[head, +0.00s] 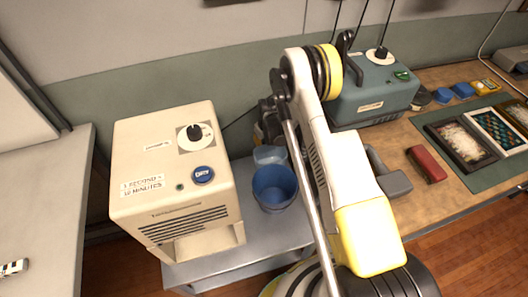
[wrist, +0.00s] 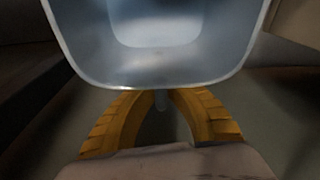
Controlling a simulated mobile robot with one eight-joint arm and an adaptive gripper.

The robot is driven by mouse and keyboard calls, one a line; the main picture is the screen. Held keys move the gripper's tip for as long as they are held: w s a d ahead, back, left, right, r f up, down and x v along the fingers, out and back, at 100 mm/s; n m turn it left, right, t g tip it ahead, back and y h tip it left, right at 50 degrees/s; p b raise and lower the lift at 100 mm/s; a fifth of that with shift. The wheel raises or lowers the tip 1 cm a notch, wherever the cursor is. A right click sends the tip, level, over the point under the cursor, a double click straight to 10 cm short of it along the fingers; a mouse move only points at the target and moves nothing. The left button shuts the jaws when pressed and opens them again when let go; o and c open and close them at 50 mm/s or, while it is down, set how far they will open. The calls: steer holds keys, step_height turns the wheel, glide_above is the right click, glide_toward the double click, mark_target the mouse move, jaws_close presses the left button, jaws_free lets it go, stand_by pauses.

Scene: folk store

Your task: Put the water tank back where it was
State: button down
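The water tank appears as a pale, translucent grey-blue open container (wrist: 160,70) filling the upper part of the wrist view. It seems to be the pale container (head: 268,155) in the head view, behind the blue bucket and beside the cream machine. My gripper (wrist: 162,95) has its yellow fingers curved together at the tank's near wall, around a small grey stem like a handle. It looks shut on this part. The tank's underside is hidden. In the head view my arm hides the fingers.
A cream machine (head: 175,180) with a dial and blue button stands left on a grey bench (head: 240,255). A blue bucket (head: 274,187) stands close to its right. A teal machine (head: 375,90), a red block (head: 426,164) and framed trays (head: 462,143) occupy the wooden table at right.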

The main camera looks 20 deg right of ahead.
mark_target(264, 150)
steer(key=shift+f+b, duration=0.4)
steer(key=shift+f, duration=1.1)
steer(key=shift+f, duration=0.15)
steer(key=c, duration=1.6)
jaws_free()
